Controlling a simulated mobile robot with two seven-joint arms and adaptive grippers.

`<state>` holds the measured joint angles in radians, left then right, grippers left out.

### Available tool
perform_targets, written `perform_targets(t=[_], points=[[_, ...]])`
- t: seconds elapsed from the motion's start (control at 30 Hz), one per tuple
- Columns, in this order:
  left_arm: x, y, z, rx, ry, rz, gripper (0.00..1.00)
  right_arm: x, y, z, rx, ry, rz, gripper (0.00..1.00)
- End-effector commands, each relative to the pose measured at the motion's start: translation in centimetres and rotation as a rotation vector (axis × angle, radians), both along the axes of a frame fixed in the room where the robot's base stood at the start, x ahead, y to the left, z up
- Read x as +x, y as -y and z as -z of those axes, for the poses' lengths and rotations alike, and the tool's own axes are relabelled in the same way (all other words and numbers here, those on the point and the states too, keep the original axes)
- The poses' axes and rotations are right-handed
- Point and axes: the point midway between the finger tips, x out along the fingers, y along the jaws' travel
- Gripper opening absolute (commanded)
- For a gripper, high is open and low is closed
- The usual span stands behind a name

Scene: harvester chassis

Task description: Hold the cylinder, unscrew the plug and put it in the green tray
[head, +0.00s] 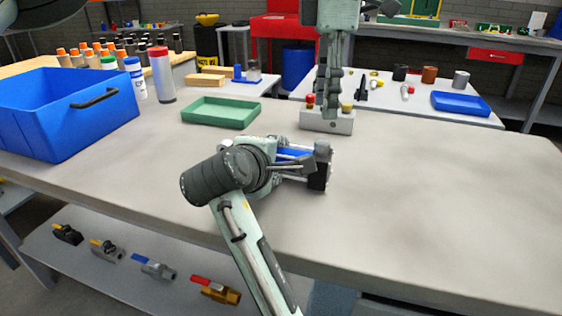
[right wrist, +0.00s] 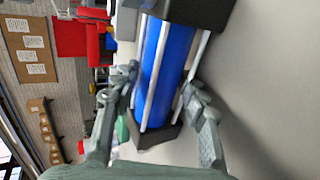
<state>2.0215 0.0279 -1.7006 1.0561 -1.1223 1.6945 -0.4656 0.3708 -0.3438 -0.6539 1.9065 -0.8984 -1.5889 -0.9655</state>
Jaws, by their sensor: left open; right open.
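The cylinder (head: 293,154) lies on the bench, with a blue barrel, dark end blocks and pale rods. In the right wrist view its blue barrel (right wrist: 165,65) lies between the fingers of my right gripper (right wrist: 158,98), which is open around it; I cannot tell whether they touch it. In the head view my right gripper (head: 290,163) partly covers the cylinder. My left gripper (head: 329,98) is open and points down behind the cylinder, over a pale block. The green tray (head: 222,111) is empty, behind and left of the cylinder. I cannot make out the plug on the cylinder.
The pale block (head: 326,123) carries a red and a yellow knob. A blue crate (head: 60,115) and several bottles stand at the left. A back table holds a blue tray (head: 460,103) and small parts. The bench's right side is clear.

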Motion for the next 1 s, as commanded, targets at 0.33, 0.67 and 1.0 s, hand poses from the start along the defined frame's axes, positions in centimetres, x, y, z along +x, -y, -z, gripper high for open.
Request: perform_targets(t=[0.33, 0.67, 1.0], points=[[0.01, -0.01, 0.0, 0.0, 0.0, 0.0, 0.4, -0.03, -0.01, -0.01, 0.0, 0.0, 0.0, 0.04], [0.0, -0.01, 0.01, 0.0, 0.0, 0.058, 0.4, -0.04, 0.0, -0.01, 0.0, 0.0, 0.001, 0.0], [-0.03, -0.01, 0.05, -0.001, -0.002, 0.752, 0.4, -0.04, 0.0, -0.01, 0.0, 0.0, 0.001, 0.0]])
